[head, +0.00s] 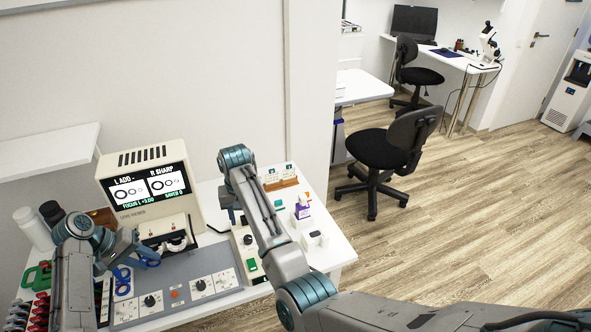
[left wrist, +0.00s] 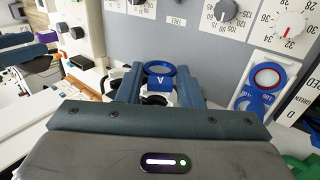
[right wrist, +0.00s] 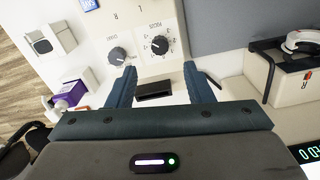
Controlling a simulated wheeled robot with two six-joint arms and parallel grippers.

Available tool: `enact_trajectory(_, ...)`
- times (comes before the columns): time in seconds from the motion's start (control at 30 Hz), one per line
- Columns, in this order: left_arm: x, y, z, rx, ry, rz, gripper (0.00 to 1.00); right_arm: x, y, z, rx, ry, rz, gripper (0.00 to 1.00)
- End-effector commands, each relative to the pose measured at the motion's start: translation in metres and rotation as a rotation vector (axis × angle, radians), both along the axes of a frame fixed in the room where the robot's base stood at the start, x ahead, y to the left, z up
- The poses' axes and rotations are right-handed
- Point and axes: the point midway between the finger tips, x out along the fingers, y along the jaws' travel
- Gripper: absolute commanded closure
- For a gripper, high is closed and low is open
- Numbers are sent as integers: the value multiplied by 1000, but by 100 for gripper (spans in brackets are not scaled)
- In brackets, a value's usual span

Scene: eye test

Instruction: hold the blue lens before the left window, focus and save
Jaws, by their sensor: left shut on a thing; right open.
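My left gripper (head: 143,256) is shut on a blue lens (left wrist: 158,78), a blue ring with a tab marked A. In the head view it is just in front of the lens viewer (head: 150,220), low and left of its two openings. Whether the lens covers the left window cannot be told. The viewer's screen (head: 148,187) reads "L ADD -", "R SHARP", "FOCUS L +3.00" and "SAVED 0". My right gripper (right wrist: 160,82) is open and empty near the focus box (right wrist: 140,28), which has two knobs (right wrist: 158,46). The box also shows a green button (head: 252,265) in the head view.
A grey panel (head: 180,283) with dials lies in front of the viewer. Another blue ring (left wrist: 265,77) rests on a white holder at its left. A green object (head: 37,275) is at far left.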

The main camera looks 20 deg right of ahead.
Motion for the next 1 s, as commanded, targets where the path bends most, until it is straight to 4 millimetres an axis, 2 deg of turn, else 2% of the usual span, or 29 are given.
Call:
enact_trajectory(0.03, 0, 0, 0, 0, 0, 0, 88, -1, 0, -11, -1, 3, 0, 53)
enact_trajectory(0.43, 0, 0, 0, 0, 0, 0, 88, -1, 0, -91, -1, 3, 1, 53)
enact_trajectory(1.0, 0, 0, 0, 0, 0, 0, 88, 0, -1, -88, 0, 0, 654, 53)
